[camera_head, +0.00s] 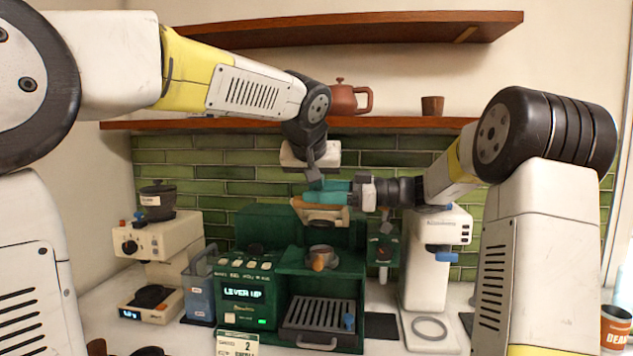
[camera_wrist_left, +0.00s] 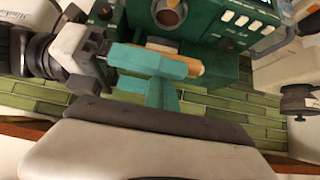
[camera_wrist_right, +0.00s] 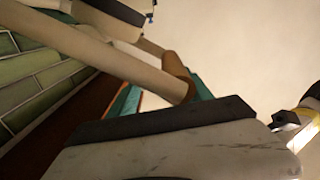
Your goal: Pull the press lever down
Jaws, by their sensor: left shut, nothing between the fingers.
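The press lever has a wooden grip (camera_head: 312,203) and pale arms (camera_head: 326,217) in front of the green press (camera_head: 262,222); it is raised. The display (camera_head: 243,293) reads "LEVER UP". My right gripper (camera_head: 332,193) reaches in from the right, its teal fingers along the grip; the grip (camera_wrist_left: 188,64) shows beside them in the left wrist view. In the right wrist view teal shows on both sides of the brown lever end (camera_wrist_right: 178,72), but the contact is hidden. My left gripper (camera_head: 315,183) is shut and empty, just above the right fingers.
A cup-like holder (camera_head: 320,256) and a slotted drip tray (camera_head: 318,315) sit below the lever. A cream grinder (camera_head: 160,240) stands left and a cream machine (camera_head: 432,265) right. A shelf with a teapot (camera_head: 347,97) runs behind the arms.

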